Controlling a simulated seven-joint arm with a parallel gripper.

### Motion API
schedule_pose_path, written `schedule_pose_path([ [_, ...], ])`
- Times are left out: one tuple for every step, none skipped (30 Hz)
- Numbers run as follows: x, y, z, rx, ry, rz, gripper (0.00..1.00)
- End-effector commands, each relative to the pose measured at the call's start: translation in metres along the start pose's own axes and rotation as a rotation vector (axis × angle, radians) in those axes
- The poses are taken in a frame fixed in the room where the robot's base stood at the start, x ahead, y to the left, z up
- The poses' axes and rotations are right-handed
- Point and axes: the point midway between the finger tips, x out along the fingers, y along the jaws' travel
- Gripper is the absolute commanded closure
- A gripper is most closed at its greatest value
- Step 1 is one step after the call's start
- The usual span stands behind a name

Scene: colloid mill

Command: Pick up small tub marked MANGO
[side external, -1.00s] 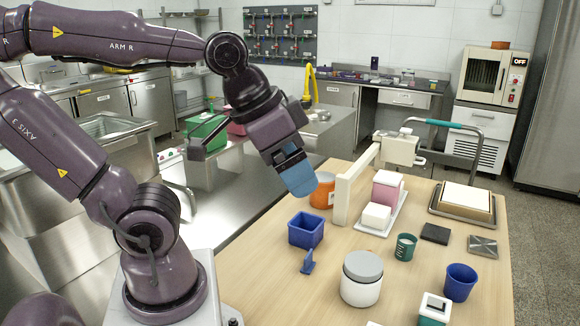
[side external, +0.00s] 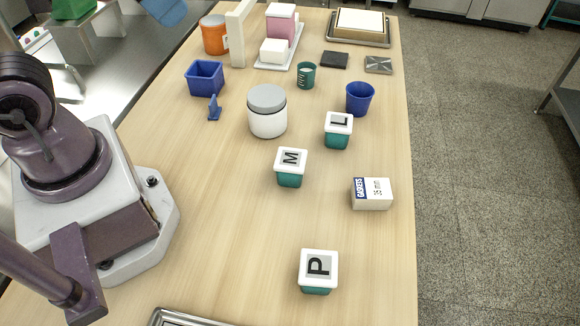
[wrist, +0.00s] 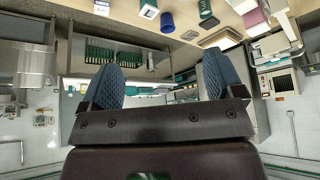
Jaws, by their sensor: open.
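No lid spells out MANGO in full. A small green tub with a white lid marked M (side external: 291,167) stands upright in the middle of the table. Similar tubs marked L (side external: 338,130) and P (side external: 318,271) stand behind it to the right and nearer the camera. My gripper (wrist: 160,86) is open in the wrist view, its two blue fingers wide apart with nothing between them. In the side view only a blue fingertip shows at the top edge, far from the M tub.
A grey-lidded white jar (side external: 267,112) stands just behind the M tub. A gasket box (side external: 371,194) lies to its right. A blue cup (side external: 360,98), blue square bin (side external: 205,77) and green cup (side external: 306,75) stand farther back. The table between M and P is clear.

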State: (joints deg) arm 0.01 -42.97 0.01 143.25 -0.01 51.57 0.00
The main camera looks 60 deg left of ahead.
Motion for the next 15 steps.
schedule_pose_path([
  [0.0000,0.0000,0.0000,0.000,0.000,0.000,0.13],
  [0.0000,0.0000,0.0000,0.000,0.000,0.000,0.13],
  [0.0000,0.0000,0.0000,0.000,0.000,0.000,0.13],
  [0.0000,0.0000,-0.0001,0.000,0.000,0.000,0.08],
  [0.0000,0.0000,-0.0001,0.000,0.000,0.000,0.08],
  [0.0000,0.0000,0.0000,0.000,0.000,0.000,0.08],
  [0.0000,0.0000,0.0000,0.000,0.000,0.000,0.08],
  [0.0000,0.0000,0.0000,0.000,0.000,0.000,0.08],
  [0.0000,0.0000,0.0000,0.000,0.000,0.000,0.08],
  [0.0000,0.0000,0.0000,0.000,0.000,0.000,0.08],
  [0.0001,0.0000,-0.0001,0.000,-0.001,0.000,0.08],
  [0.0007,0.0001,-0.0002,0.004,-0.005,-0.001,0.08],
  [0.0017,0.0003,-0.0003,0.011,-0.013,-0.003,0.08],
  [0.0034,0.0005,-0.0006,0.021,-0.025,-0.006,0.08],
  [0.0067,0.0009,-0.0009,0.040,-0.051,-0.012,0.08],
])
